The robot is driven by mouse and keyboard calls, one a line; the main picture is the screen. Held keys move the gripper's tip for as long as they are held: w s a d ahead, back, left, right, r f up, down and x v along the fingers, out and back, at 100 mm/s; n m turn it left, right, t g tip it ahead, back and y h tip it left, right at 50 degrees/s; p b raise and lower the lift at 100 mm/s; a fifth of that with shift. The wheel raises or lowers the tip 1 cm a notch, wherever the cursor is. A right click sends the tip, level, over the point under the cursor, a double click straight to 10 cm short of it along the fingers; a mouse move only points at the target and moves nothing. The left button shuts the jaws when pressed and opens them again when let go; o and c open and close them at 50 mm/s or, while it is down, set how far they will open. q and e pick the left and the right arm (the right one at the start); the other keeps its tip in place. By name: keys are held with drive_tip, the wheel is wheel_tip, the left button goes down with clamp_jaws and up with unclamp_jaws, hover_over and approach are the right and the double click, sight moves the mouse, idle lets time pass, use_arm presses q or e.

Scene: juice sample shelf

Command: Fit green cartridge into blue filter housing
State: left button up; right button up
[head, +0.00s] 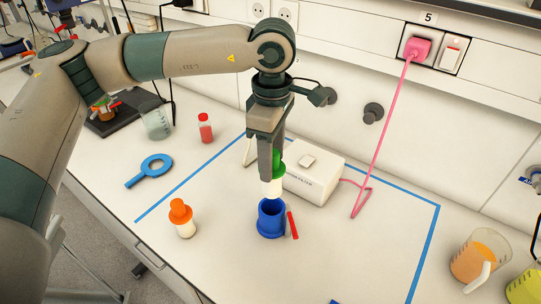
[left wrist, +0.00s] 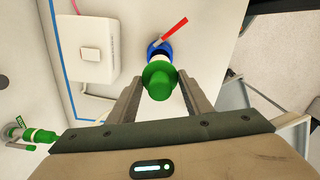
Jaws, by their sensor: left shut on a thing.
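My left gripper (head: 273,170) is shut on the green cartridge (head: 277,160), which has a green top and a white lower body. It holds the cartridge upright above the blue filter housing (head: 271,219), with the white end just over the open top. In the left wrist view the green cartridge (left wrist: 158,80) sits between the fingers and hides much of the blue housing (left wrist: 161,49) beyond it. Whether the lower tip has entered the housing is hard to tell. A red lever (head: 292,225) sticks out beside the housing. My right gripper is not in view.
A white box (head: 314,181) stands close behind the housing. An orange-topped cartridge (head: 182,218) stands to the left, with a blue ring tool (head: 152,170) and red bottle (head: 205,128) farther back. A pink cable (head: 383,130) hangs at the right. Bench space right of the housing is clear.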

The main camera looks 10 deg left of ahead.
use_arm(q)
drive_tip(key=shift+f, duration=0.5)
drive_tip(key=shift+f+b, duration=0.35)
drive_tip(key=shift+f, duration=1.5)
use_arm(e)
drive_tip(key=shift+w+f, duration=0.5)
use_arm(q)
drive_tip(key=shift+b, duration=0.35)
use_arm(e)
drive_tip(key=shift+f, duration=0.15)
use_arm(q)
drive_tip(key=shift+b, duration=0.35)
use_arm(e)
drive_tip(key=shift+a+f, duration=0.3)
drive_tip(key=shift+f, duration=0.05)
use_arm(q)
drive_tip(key=shift+r, duration=0.1)
